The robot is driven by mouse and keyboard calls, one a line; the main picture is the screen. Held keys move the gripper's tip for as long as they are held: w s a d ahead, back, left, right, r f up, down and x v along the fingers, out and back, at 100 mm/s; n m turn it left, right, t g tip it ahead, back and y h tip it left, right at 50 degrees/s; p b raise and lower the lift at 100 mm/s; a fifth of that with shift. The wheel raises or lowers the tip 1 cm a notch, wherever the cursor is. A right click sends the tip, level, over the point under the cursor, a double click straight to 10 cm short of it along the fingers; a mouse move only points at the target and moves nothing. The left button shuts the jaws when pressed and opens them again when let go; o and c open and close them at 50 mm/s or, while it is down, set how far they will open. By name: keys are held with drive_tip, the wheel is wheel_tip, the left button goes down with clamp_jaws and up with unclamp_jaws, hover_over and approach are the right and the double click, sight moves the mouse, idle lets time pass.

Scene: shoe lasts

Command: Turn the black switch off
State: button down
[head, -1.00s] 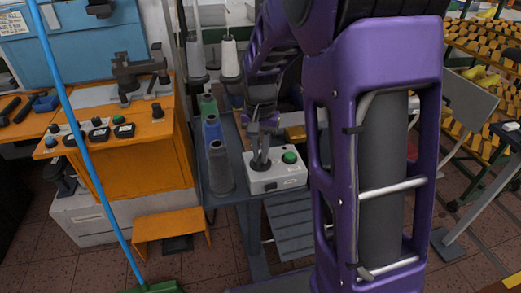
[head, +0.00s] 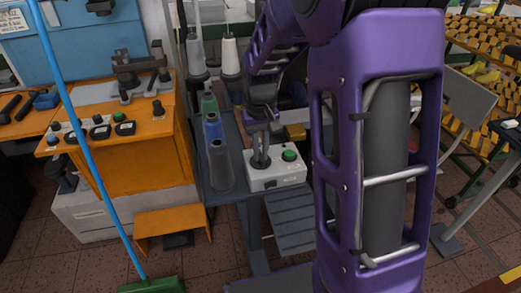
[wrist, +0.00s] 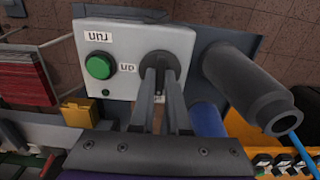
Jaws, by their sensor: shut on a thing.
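A pale grey control box (head: 289,177) sits on the grey bench in the middle of the head view, with a green button (head: 289,155) on its right part. In the wrist view the box (wrist: 107,33) fills the upper middle, with the green button (wrist: 99,66) on the left. My gripper (wrist: 160,78) is at the black switch (wrist: 158,61) on the box, its two fingers close together around it. The fingers hide most of the switch, so I cannot tell its setting. In the head view my gripper (head: 260,160) points down onto the box's left part.
Thread cones (head: 220,165) stand on the bench just left of the box; a dark grey one (wrist: 250,88) is close to my gripper in the wrist view. A yellow block (head: 295,132) lies behind the box. An orange machine (head: 165,150) stands at the left.

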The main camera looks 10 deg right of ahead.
idle(0.3)
drive_tip(key=c, duration=0.9)
unclamp_jaws()
drive_tip(key=shift+r, duration=0.1)
wheel_tip(320, 180, up, 17)
drive_tip(key=p, duration=0.2)
drive_tip(key=shift+r, duration=0.15)
